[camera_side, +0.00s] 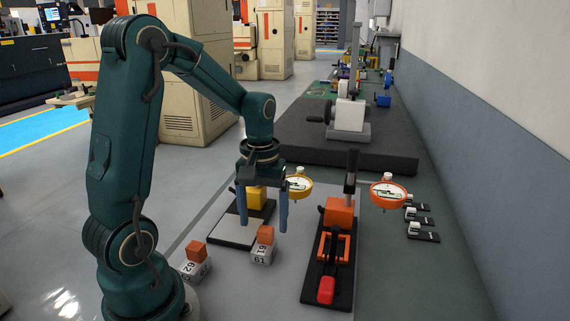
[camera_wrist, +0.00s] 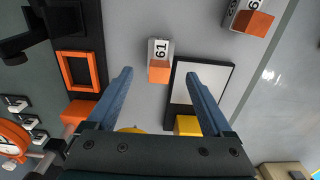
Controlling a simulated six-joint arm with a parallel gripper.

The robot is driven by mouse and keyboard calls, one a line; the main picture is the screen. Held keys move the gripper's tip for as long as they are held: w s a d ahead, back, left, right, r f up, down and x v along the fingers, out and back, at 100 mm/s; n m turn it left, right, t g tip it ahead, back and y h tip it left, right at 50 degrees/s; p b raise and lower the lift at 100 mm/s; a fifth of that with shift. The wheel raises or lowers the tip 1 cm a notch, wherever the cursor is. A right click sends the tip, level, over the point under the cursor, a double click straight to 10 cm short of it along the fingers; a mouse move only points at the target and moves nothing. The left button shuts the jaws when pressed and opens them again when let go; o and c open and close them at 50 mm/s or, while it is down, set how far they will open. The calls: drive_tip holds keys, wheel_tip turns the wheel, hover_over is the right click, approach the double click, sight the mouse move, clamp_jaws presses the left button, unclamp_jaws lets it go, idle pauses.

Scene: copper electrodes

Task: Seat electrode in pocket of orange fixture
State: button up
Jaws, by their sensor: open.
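Two electrodes, each an orange-copper block on a grey numbered holder, stand on the grey mat. The nearer electrode (camera_side: 196,256) is at left; the other electrode (camera_side: 263,246) is below my gripper. In the wrist view, that electrode (camera_wrist: 159,63) shows between the fingertips, and the other electrode (camera_wrist: 250,19) is at upper right. The orange fixture (camera_side: 318,243), on a black base, has an open rectangular frame; the frame (camera_wrist: 64,71) shows at left in the wrist view. My gripper (camera_side: 263,224) is open and empty, its blue fingers pointing down; they also show in the wrist view (camera_wrist: 160,73).
A pale plate with a yellow block (camera_side: 257,197) is behind the electrodes. A red-ended lever (camera_side: 326,290) lies on the fixture base. Orange (camera_side: 388,194) and yellow (camera_side: 298,184) dial gauges stand behind. A dark slab (camera_side: 345,150) carries an instrument. Bare mat separates electrodes and fixture.

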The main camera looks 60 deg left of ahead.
sight(264, 232)
drive_tip(key=shift+f, duration=2.25)
clamp_jaws()
